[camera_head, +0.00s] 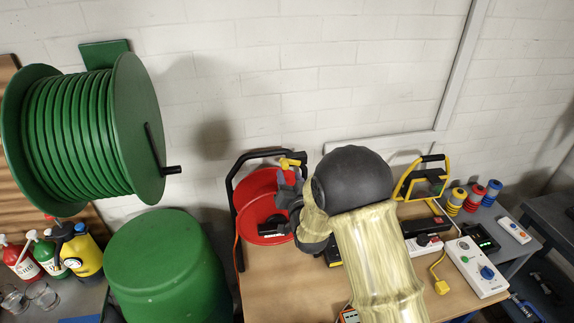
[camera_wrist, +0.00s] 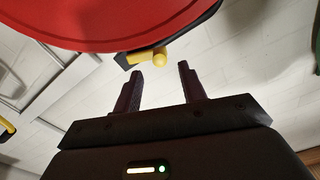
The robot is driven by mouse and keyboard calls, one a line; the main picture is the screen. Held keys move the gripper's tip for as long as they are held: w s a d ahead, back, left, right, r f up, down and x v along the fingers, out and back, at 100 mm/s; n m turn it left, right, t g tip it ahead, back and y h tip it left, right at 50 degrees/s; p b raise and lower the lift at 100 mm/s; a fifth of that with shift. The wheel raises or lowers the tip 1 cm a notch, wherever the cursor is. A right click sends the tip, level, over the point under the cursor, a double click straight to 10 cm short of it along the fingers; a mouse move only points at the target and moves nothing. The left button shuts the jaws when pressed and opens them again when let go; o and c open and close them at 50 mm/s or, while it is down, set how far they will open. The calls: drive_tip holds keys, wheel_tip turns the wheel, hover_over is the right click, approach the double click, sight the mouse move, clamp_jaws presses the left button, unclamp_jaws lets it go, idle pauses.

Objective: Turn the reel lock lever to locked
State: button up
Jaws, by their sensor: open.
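The red cable reel (camera_head: 257,207) stands in a black frame on the wooden bench, partly hidden by my arm. Its rim also shows at the top of the wrist view (camera_wrist: 110,22). The yellow lock lever (camera_head: 291,162) is at the top right of the frame. My gripper (camera_wrist: 160,69) is open and empty; no contact with the lever is visible. In the head view my gripper (camera_head: 289,186) is just below the lever, beside the reel.
A large green hose reel (camera_head: 85,130) with a crank hangs on the left wall above a green barrel (camera_head: 168,268). A yellow-framed work lamp (camera_head: 424,178), a white box with a blue knob (camera_head: 478,266) and several coloured spools stand to the right.

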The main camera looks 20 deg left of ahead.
sight(286, 167)
drive_tip(key=shift+p+x, duration=0.7)
drive_tip(key=shift+x, duration=1.45)
clamp_jaws()
